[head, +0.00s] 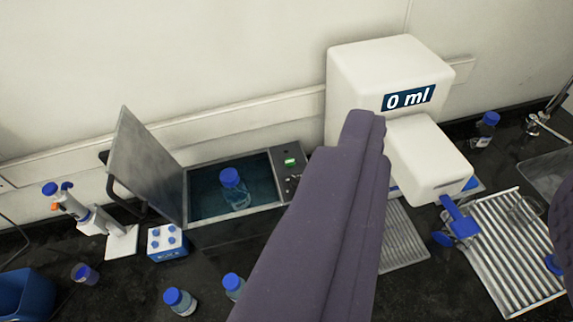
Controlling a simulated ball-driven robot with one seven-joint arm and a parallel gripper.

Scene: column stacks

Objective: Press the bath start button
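The bath (236,234) is a dark metal tank with its grey lid (146,165) standing open on the left. A blue-capped bottle (233,189) stands in its water. The control panel (291,175) is at the bath's right end, with a small lit green patch (290,161) and dark round controls below it. I cannot tell which control is the start button. My gripper's fingers cannot be made out.
A white dispenser (384,70) reading "0 ml" stands right of the bath. A ribbed metal tray (510,255) is at the right. A blue rack (167,242), a pipette stand (121,243) and several blue-capped bottles (180,301) are on the dark bench at the left and front.

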